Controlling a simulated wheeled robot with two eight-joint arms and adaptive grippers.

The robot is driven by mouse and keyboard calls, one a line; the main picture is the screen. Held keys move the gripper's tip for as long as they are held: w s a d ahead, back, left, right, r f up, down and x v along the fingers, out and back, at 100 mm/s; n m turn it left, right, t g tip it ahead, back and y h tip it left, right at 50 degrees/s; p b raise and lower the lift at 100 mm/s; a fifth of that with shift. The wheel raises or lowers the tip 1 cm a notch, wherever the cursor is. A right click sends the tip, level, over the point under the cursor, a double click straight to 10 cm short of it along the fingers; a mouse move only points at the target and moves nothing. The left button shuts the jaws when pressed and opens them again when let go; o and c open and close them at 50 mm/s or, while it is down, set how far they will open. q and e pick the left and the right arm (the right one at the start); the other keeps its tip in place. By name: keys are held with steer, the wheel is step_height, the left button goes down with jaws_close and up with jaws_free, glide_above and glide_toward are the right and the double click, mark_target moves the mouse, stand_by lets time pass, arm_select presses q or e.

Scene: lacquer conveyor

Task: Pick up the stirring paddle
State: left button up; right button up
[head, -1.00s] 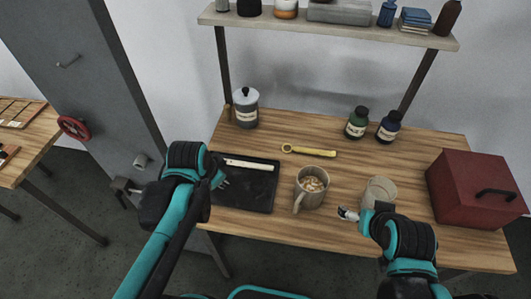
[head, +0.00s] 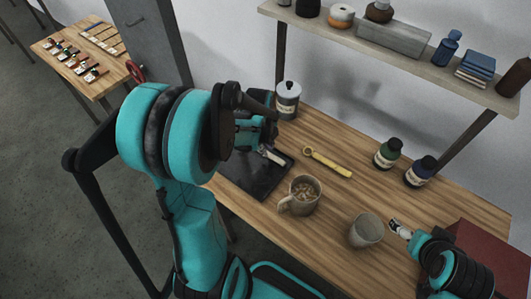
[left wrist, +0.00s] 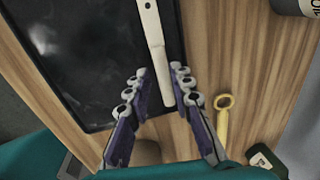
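The stirring paddle, a pale flat stick (left wrist: 152,28), lies over the right edge of the black tray (left wrist: 85,50). In the head view part of the paddle (head: 272,156) shows beside my left gripper (head: 262,146), which hides the rest. In the left wrist view my left gripper (left wrist: 159,74) is open, its fingertips on either side of the paddle's lower part, with gaps showing. I cannot tell how far above it the fingers are. My right gripper (head: 399,228) is beside a grey cup (head: 366,234), away from the paddle; its fingers are too small to read.
A yellow ring-ended tool (head: 328,162) lies right of the tray; it also shows in the left wrist view (left wrist: 222,120). A filled mug (head: 302,198) stands in front.

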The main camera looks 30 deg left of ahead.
mark_target(268, 151)
arm_select(q)
steer(key=f, duration=0.3)
steer(key=shift+w+f+b, duration=0.25)
steer(key=shift+w+b, duration=0.15)
steer(key=shift+r, duration=0.1)
jaws_close()
steer(key=shift+r, duration=0.1)
